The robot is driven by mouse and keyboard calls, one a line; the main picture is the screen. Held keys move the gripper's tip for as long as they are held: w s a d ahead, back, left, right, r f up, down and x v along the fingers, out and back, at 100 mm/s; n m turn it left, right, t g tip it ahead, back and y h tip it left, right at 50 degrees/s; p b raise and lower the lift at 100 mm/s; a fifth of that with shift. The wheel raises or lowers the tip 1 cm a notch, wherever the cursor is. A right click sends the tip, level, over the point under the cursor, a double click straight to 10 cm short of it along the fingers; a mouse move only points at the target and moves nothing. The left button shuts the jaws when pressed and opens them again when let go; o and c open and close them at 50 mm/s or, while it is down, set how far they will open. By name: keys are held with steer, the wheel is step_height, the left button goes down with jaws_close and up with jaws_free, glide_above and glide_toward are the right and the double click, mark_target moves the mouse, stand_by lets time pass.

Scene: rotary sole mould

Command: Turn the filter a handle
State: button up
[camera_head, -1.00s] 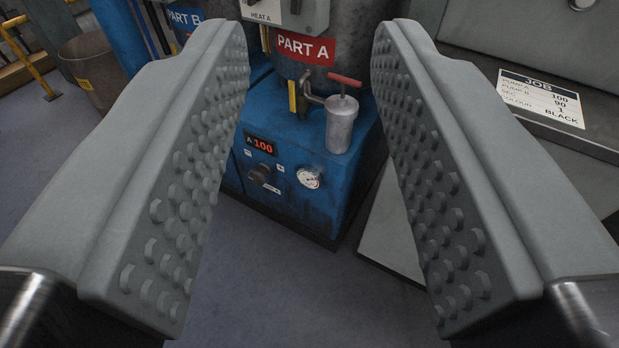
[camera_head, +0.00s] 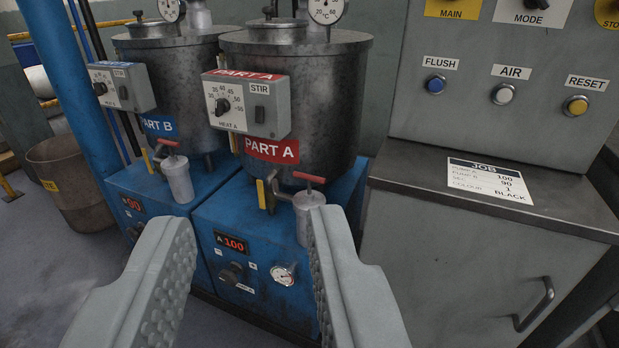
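The filter A handle (camera_head: 309,177) is a red T-bar on top of the grey filter canister (camera_head: 303,222), below the red PART A label on the right tank. The canister stands on the blue PART A cabinet, and its lower part is hidden by my gripper's right finger. My gripper (camera_head: 247,222) is open and empty, with its two grey studded fingers reaching toward the front of the blue cabinet. The handle lies just beyond the right fingertip in the picture, and the fingers do not enclose it. I cannot tell whether the fingertip touches the canister.
A similar red handle (camera_head: 168,143) tops the PART B filter (camera_head: 177,180) to the left. A yellow lever (camera_head: 262,194) sits left of filter A. A grey control cabinet (camera_head: 450,265) with a job card (camera_head: 489,181) stands right. A bin (camera_head: 75,180) is far left.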

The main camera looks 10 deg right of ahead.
mark_target(298, 177)
stand_by(0.3)
steer(key=shift+w, duration=0.25)
steer(key=c, duration=0.7)
steer(key=shift+m+y, duration=0.3)
steer(key=shift+m, duration=0.1)
steer(key=w, duration=0.4)
steer(key=w+a+f, duration=0.1)
steer(key=w, duration=0.3)
steer(key=w+a, duration=0.1)
steer(key=w, duration=0.3)
steer(key=shift+w+f, duration=0.2)
steer(key=shift+f, duration=0.1)
jaws_close()
steer(key=w+a+f+m+g+h, duration=0.1)
steer(key=w+f+m+h, duration=0.1)
steer(key=w+f, duration=0.65)
steer(key=w+f+m+h, duration=0.25)
steer(key=w+f, duration=0.35)
steer(key=w, duration=0.5)
steer(key=w+f+g+h, duration=0.35)
steer(key=w+f, duration=0.25)
steer(key=f, duration=0.7)
steer(key=shift+m+t, duration=0.35)
steer(key=x, duration=1.3)
steer(key=shift+w+d+r, duration=0.2)
steer(key=shift+d+r, duration=0.1)
steer(key=shift+d, duration=0.05)
